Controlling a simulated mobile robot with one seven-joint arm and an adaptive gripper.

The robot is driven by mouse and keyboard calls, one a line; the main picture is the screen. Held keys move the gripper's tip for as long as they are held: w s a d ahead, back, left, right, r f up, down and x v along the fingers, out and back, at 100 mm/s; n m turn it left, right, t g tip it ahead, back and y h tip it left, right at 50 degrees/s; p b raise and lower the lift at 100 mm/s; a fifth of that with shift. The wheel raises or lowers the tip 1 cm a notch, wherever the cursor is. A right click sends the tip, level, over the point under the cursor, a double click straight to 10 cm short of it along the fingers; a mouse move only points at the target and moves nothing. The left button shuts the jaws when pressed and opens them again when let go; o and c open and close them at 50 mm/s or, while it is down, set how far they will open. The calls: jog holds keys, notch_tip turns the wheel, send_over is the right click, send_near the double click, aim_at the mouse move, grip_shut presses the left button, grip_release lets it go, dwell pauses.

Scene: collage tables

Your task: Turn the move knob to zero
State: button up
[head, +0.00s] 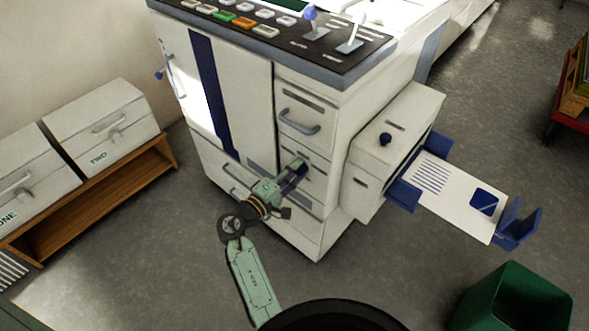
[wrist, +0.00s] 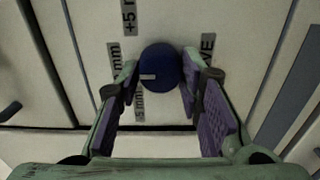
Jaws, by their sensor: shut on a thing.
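The move knob (wrist: 163,70) is a round dark blue knob with a short white mark on its left side, in the wrist view. My gripper (wrist: 160,75) has its purple-padded fingers on either side of the knob and is shut on it. Partly hidden labels surround it: "+5 m…" above left, "…mm" at left, "-5 mm" below left and "…VE" at right. The white mark points left in this view. In the head view my gripper (head: 297,172) is at the front of the white machine (head: 235,85), below a drawer handle, and hides the knob.
A grey drawer handle (head: 300,123) juts out just above my gripper. A side unit (head: 393,140) with a small dark knob and blue-edged paper tray stands at right. A green bin (head: 512,298) is at lower right. Grey floor in front is clear.

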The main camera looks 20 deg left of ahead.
dwell(0.4)
jog(key=o, duration=1.1)
jog(key=shift+o, duration=0.2)
jog(key=v, duration=1.2)
